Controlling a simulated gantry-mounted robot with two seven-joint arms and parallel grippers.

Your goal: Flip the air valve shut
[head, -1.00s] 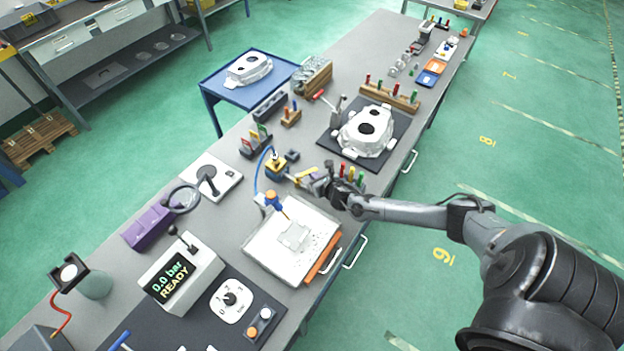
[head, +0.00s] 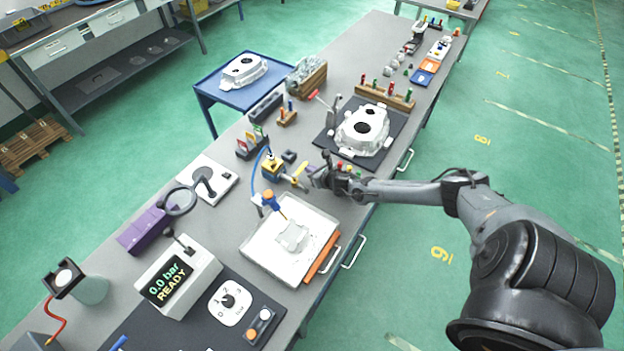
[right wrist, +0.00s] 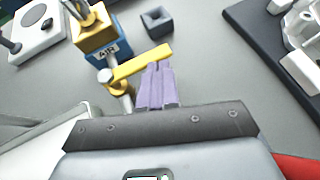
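The air valve's yellow lever (right wrist: 142,63) sticks out sideways from its brass pivot, beside a block labelled AIR (right wrist: 106,48) with a yellow top. In the head view the lever (head: 299,171) lies right of the yellow valve block (head: 273,166). My right gripper (right wrist: 157,68) has its pale purple fingers side by side, shut, with nothing seen between them. Its tips are at the lever's right-hand end; whether they touch it I cannot tell. In the head view the right gripper (head: 311,177) sits just right of the lever. My left gripper is not in view.
A blue hose (head: 257,176) curves beside the valve block. A white tray (head: 262,262) with a casting lies in front. A large casting (head: 362,131) sits on a dark mat behind the gripper. A small dark square block (right wrist: 157,22) stands behind the lever.

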